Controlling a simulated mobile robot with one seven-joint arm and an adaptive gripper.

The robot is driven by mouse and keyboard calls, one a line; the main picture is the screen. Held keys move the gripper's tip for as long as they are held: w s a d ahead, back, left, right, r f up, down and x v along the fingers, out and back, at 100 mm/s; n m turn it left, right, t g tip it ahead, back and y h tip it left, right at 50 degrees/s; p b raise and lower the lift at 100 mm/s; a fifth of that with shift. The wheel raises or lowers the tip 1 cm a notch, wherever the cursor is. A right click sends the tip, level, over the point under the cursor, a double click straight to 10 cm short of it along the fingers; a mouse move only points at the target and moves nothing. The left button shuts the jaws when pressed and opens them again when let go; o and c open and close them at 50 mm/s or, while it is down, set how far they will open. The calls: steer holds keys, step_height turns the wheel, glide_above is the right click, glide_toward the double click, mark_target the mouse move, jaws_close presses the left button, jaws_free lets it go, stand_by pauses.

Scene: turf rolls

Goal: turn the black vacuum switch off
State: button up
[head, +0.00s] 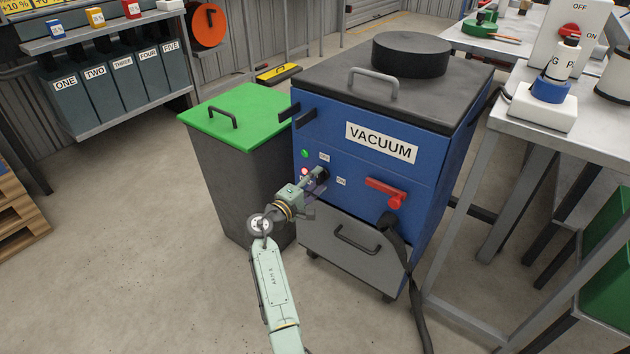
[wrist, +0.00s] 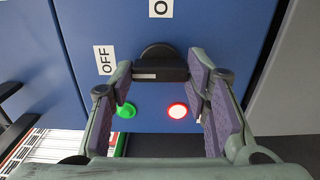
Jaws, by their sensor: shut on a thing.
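The black vacuum switch (wrist: 160,66) is a dark knob with a bar-like grip on the blue vacuum cabinet (head: 430,155). In the wrist view its bar lies across the picture between my fingers, with a pale mark toward its left end. The OFF label (wrist: 104,60) is to its left, and another label (wrist: 160,8), partly cut off, is above it. My gripper (wrist: 165,82) is shut on the black switch, one purple-padded finger at each end of the bar. In the head view my gripper (head: 318,178) covers most of the switch.
A green light (wrist: 126,110) and a brightly glowing red light (wrist: 178,111) sit beside the switch. A red handle (head: 385,191) and a black hose (head: 395,240) are to the right. A green-lidded bin (head: 238,115) stands close on the left. The floor in front is clear.

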steer(key=shift+r, duration=0.1)
steer(key=o, duration=1.2)
steer(key=shift+c, duration=0.2)
steer(key=shift+a, duration=0.1)
steer(key=v, duration=0.7)
steer(key=shift+s, duration=0.15)
